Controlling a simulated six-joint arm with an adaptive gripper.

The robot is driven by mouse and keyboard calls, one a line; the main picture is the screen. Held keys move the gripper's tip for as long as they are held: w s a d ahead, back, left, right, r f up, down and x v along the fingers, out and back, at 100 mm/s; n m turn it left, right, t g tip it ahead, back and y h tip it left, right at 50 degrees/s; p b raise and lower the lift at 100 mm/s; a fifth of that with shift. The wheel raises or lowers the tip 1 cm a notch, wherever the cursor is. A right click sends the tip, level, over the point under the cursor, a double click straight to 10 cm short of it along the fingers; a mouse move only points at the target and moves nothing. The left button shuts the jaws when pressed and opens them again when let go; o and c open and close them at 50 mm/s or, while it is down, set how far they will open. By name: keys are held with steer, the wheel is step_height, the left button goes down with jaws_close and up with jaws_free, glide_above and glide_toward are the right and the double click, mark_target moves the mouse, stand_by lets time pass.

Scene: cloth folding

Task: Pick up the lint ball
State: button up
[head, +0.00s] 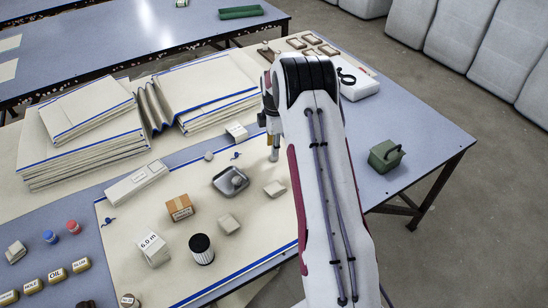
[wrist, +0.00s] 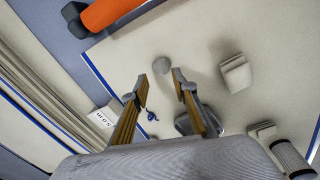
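A small grey lint ball (wrist: 161,65) lies on the cream cloth (wrist: 195,42), just beyond my fingertips in the wrist view. My gripper (wrist: 160,83) is open, with its two tan fingers apart and nothing between them. The ball lines up with the gap. In the head view my gripper (head: 273,156) points down over the cloth, partly behind my arm; I cannot tell the ball from the fingertips there. Another small round grey piece (head: 208,156) lies on the cloth farther left.
Pale blocks (head: 275,188) (head: 229,224) and a striped can (head: 201,249) stand nearby. Folded cloth stacks (head: 88,163) fill the back left. An orange roll (wrist: 108,12) lies at the wrist view's top.

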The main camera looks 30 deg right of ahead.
steer(key=shift+w+d+f, duration=0.1)
steer(key=shift+w+f, duration=0.05)
steer(key=shift+f, duration=2.15)
steer(key=c, duration=0.4)
